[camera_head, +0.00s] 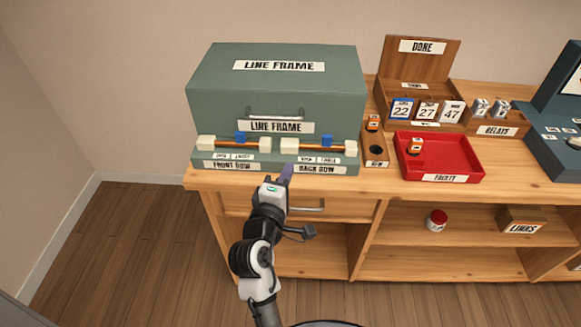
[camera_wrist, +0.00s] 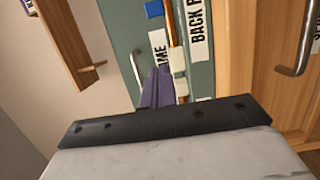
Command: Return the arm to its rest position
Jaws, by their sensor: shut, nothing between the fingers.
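My gripper (camera_head: 287,171) is at the front edge of the wooden bench, just before the front of the green line frame (camera_head: 276,81). Its purple fingers are together and hold nothing; they also show in the wrist view (camera_wrist: 157,88). My arm reaches up from the bottom of the head view, in front of the drawer. In the wrist view the line frame's green front (camera_wrist: 197,80) appears turned sideways behind the fingers, with a copper bar, a blue block and white blocks. I cannot tell whether the fingertips touch the frame.
A red faulty tray (camera_head: 455,159) holds a small orange-topped piece (camera_head: 415,146). A wooden NEW holder (camera_head: 371,163) stands beside it. A drawer handle (camera_head: 305,209) sticks out near my arm. Open floor (camera_head: 130,235) lies left.

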